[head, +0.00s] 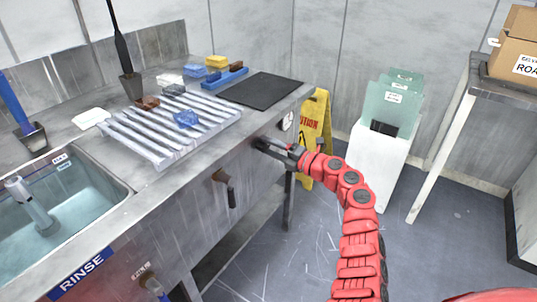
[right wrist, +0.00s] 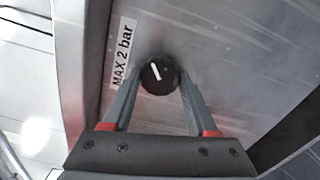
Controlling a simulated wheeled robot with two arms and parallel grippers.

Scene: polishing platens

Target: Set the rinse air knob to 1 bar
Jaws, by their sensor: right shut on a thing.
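The rinse air knob (right wrist: 159,75) is a round black knob with a white pointer mark on the metal front panel. In the right wrist view the mark points up and slightly left. A label reading "MAX 2 bar" (right wrist: 124,54) is beside it. My right gripper (right wrist: 160,82) is shut on the knob, one finger on each side. In the head view my right gripper (head: 268,146) reaches the counter's front panel and hides the knob. A round white gauge (head: 287,121) shows just above it; its reading is too small to tell. My left gripper is not in view.
The steel counter (head: 190,185) holds a ribbed rack (head: 160,150), a black mat (head: 262,90) and a sink (head: 60,215). A valve handle (head: 231,197) sticks out from the front. A yellow caution sign (head: 316,115) and white bin (head: 375,160) stand beyond my arm.

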